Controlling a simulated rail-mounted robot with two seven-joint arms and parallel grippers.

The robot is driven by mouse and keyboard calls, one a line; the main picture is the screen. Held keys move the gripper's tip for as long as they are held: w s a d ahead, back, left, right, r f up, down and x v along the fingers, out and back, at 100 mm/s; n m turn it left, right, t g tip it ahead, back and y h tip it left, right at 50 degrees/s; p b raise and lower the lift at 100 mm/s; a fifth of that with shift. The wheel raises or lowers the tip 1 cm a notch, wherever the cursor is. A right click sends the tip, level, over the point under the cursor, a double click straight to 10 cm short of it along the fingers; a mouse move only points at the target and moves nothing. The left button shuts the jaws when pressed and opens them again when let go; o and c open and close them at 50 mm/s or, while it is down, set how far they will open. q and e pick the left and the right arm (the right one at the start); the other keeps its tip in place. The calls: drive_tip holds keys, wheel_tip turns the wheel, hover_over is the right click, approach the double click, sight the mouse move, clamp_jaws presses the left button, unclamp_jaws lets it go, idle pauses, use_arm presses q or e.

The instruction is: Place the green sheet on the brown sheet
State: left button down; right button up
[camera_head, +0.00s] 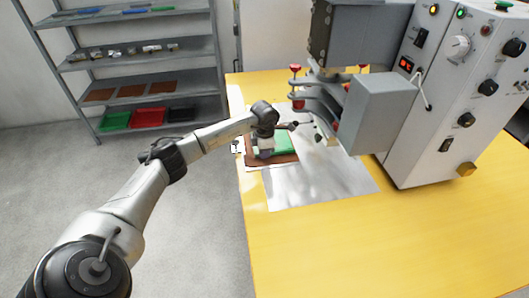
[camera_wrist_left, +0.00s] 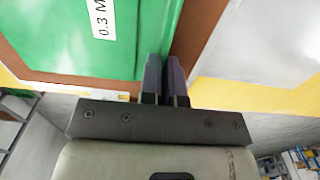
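The green sheet (camera_head: 284,143) lies over the brown sheet (camera_head: 272,162) at the table's far left part. Brown shows along the green sheet's front edge. My left gripper (camera_head: 265,152) is down at the sheets and hides part of both. In the left wrist view, the green sheet (camera_wrist_left: 60,35) with a white label fills the upper left, and the brown sheet (camera_wrist_left: 195,30) shows beyond its edge. The left gripper's fingers (camera_wrist_left: 165,75) are close together at the green sheet's edge; whether they pinch it is hidden. My right gripper is out of view.
A silver plate (camera_head: 325,185) lies on the yellow table (camera_head: 400,235), partly beneath the sheets. A grey welding machine (camera_head: 375,110) with clamps and a control panel (camera_head: 455,75) stands close to the right. A grey shelf (camera_head: 145,55) with trays stands behind. The front table area is clear.

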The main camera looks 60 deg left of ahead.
use_arm(q)
drive_tip(key=c, duration=1.3)
unclamp_jaws()
drive_tip(key=shift+f, duration=0.15)
drive_tip(key=shift+c, duration=0.2)
wheel_tip(320, 180, up, 12)
drive_tip(key=p, duration=0.4)
drive_tip(key=shift+r, duration=0.2)
